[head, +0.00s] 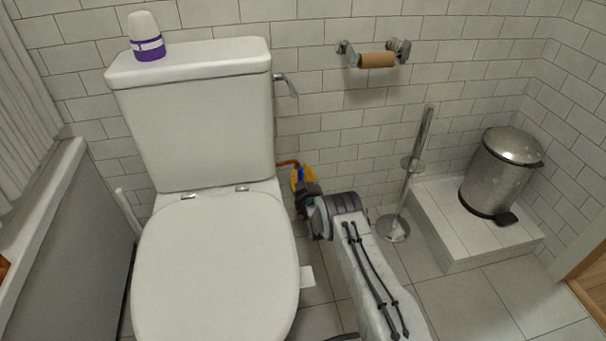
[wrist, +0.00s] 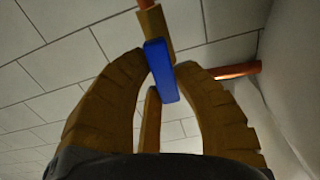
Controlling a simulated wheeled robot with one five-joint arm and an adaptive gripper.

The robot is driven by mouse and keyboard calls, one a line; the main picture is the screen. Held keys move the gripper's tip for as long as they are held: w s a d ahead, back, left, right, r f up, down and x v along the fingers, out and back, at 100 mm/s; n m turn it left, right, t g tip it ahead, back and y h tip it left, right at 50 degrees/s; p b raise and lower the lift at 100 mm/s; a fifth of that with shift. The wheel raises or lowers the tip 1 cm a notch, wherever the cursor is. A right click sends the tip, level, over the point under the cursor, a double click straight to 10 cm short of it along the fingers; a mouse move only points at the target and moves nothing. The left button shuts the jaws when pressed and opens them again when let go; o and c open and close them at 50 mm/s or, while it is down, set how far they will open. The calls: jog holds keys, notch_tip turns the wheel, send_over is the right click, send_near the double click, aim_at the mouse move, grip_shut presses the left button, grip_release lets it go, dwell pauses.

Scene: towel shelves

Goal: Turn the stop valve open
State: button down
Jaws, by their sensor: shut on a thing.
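The stop valve has a blue lever handle (wrist: 161,72) and a brass-coloured body (wrist: 155,30). Copper pipe (wrist: 236,71) shows to the right of the handle and at the top of the wrist view. In the head view my gripper (head: 302,178) is low at the wall, right of the toilet. There only a bit of blue and the copper pipe (head: 287,163) show; my fingers and wrist hide most of the valve.
The toilet (head: 215,255) stands close on the left of my arm. A toilet brush stand (head: 393,228) is to the right, beside a tiled step (head: 465,235) with a metal pedal bin (head: 498,175). A paper holder with an empty roll (head: 376,60) is above on the wall.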

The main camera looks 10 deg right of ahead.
jog(key=shift+r+n, duration=0.2)
jog(key=shift+n, duration=0.1)
jog(key=c, duration=0.9)
grip_release()
jog(key=shift+f, duration=0.1)
jog(key=shift+c, duration=0.2)
jog(key=shift+s, duration=0.15)
jog(key=s, duration=1.1)
jog(key=shift+s, duration=0.35)
